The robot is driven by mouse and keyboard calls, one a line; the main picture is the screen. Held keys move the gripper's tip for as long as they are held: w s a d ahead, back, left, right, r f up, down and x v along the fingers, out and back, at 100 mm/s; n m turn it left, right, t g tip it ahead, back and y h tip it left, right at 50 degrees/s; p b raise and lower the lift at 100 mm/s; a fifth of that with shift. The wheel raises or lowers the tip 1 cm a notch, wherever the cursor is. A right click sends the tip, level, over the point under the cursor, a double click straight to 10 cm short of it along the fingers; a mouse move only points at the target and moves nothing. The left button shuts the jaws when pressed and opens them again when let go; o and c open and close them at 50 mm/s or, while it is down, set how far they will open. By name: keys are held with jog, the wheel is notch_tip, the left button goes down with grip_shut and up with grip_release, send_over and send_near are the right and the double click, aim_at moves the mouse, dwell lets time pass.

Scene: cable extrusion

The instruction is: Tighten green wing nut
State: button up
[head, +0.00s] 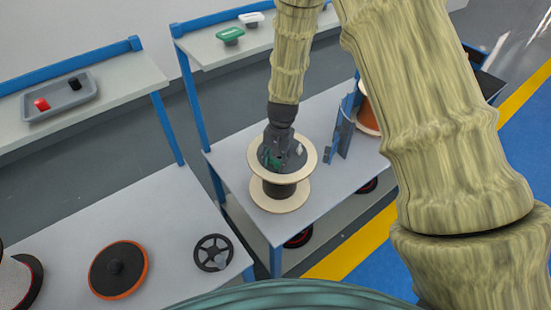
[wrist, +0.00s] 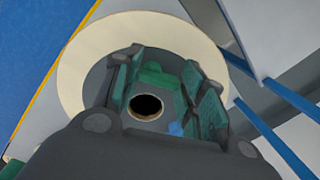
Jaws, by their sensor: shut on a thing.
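A wooden spool (head: 256,150) with pale round flanges and a dark core stands upright on the grey table. My gripper (head: 277,160) points down over its top flange, at the centre. In the wrist view, my two green-padded fingers (wrist: 162,68) stand either side of a green piece (wrist: 157,76), which I take for the green wing nut, and are shut on it. The spool's pale flange (wrist: 82,60) surrounds this. Much of the nut is hidden by the fingers, so its seating cannot be told.
A blue-grey upright bracket (head: 344,128) and an orange spool (head: 368,112) stand right of the spool. A green piece (head: 230,37) and a white piece (head: 251,19) lie on the upper shelf. The left table holds an orange-rimmed disc (head: 118,270) and a black handwheel (head: 213,252).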

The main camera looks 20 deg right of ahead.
jog(key=shift+w+d+m+p, duration=0.1)
jog(key=shift+m+p, duration=0.2)
jog(key=shift+m, duration=1.2)
jog(key=o, duration=1.1)
jog(key=shift+c, duration=0.2)
jog(key=shift+r, duration=0.1)
notch_tip(320, 180, up, 12)
jog(key=d, duration=0.1)
jog(key=shift+s, duration=0.2)
